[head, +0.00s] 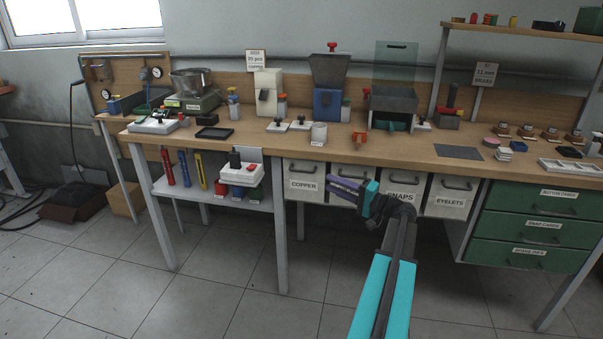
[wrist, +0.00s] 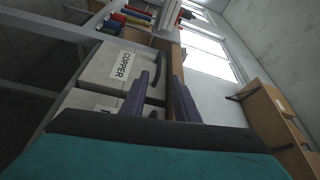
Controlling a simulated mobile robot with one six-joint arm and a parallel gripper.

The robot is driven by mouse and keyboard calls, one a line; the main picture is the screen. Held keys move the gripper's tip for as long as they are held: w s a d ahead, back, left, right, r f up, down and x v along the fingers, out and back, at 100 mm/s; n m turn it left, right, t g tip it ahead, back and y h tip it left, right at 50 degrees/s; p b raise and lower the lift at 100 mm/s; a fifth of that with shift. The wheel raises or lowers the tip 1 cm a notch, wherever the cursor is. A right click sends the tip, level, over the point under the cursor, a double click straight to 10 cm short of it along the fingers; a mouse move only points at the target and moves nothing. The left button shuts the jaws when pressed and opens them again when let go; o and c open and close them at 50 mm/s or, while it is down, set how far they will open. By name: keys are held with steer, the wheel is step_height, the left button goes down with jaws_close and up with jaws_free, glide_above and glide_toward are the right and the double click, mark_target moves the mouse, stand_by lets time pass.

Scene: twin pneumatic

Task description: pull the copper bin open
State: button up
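The copper bin (head: 303,191) is a pale grey drawer-like bin under the bench top, leftmost in its row. It has a white COPPER label and a dark handle, and its front looks level with its neighbours. In the wrist view the copper bin (wrist: 98,68) stands ahead, its label turned on its side. My gripper (head: 328,184) has purple fingers and is just right of the copper bin, in front of the second bin. In the wrist view my gripper (wrist: 161,66) shows its two fingers apart with nothing held between them. The second bin's label is mostly hidden.
The SNAPS bin (head: 403,190) and EYELETS bin (head: 446,200) are to the right, then green drawers (head: 530,228). A shelf (head: 205,196) with several coloured items is left of a bench leg (head: 281,235). The bench top (head: 375,151) overhangs the bins. The floor in front is clear.

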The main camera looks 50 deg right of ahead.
mark_target(301, 171)
steer(key=shift+w, duration=0.15)
steer(key=w, duration=0.4)
steer(key=w+a, duration=0.1)
steer(key=w, duration=0.4)
steer(key=w+a+r, duration=0.1)
steer(key=w, duration=0.3)
steer(key=shift+w+a, duration=0.2)
jaws_close()
